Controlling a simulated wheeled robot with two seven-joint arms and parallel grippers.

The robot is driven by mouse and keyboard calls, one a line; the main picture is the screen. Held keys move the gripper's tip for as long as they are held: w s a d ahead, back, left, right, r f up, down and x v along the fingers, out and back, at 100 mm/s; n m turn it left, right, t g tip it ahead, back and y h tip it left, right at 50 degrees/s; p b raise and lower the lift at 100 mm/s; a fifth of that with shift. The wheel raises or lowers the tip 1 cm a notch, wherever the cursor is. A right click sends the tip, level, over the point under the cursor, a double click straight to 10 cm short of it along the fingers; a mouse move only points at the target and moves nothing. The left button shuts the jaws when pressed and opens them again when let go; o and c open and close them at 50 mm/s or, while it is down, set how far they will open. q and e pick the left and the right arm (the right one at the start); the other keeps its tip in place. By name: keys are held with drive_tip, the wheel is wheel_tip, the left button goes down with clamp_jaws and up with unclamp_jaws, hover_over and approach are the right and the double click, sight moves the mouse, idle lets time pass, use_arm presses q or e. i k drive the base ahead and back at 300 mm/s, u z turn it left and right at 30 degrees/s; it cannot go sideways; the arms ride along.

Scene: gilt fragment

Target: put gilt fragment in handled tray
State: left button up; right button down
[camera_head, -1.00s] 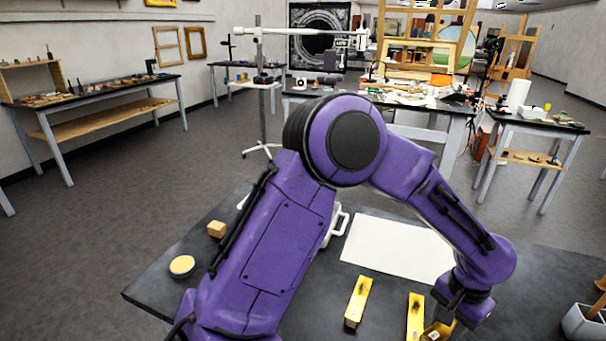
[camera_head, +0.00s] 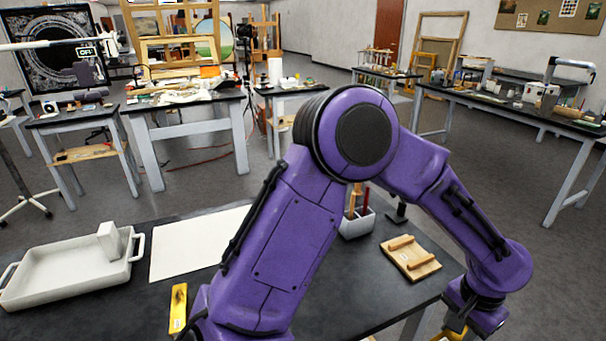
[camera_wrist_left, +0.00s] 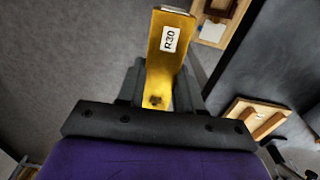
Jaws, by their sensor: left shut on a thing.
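The handled tray (camera_head: 60,288) is white with loop handles and stands at the left of the dark table in the head view. A pale block stands in its right end. My left gripper (camera_wrist_left: 160,90) is shut on a gilt fragment (camera_wrist_left: 170,42), a bent golden piece with an "R30" label. In the head view the held fragment (camera_head: 454,333) barely shows under my left wrist at the bottom right, far from the tray. Another golden piece (camera_head: 178,307) lies on the table right of the tray. My right gripper is not in view.
A white sheet (camera_head: 190,247) lies flat beside the tray. A wooden board with two bars (camera_head: 411,258) and a pale holder with tools (camera_head: 357,224) stand on the table's right part. In the wrist view the held fragment is over floor, outside the table's edge.

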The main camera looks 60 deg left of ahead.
sight(68, 271)
drive_tip(key=k, duration=1.4)
drive_tip(key=u, duration=2)
drive_tip(key=i, duration=0.5)
drive_tip(key=u, duration=0.05)
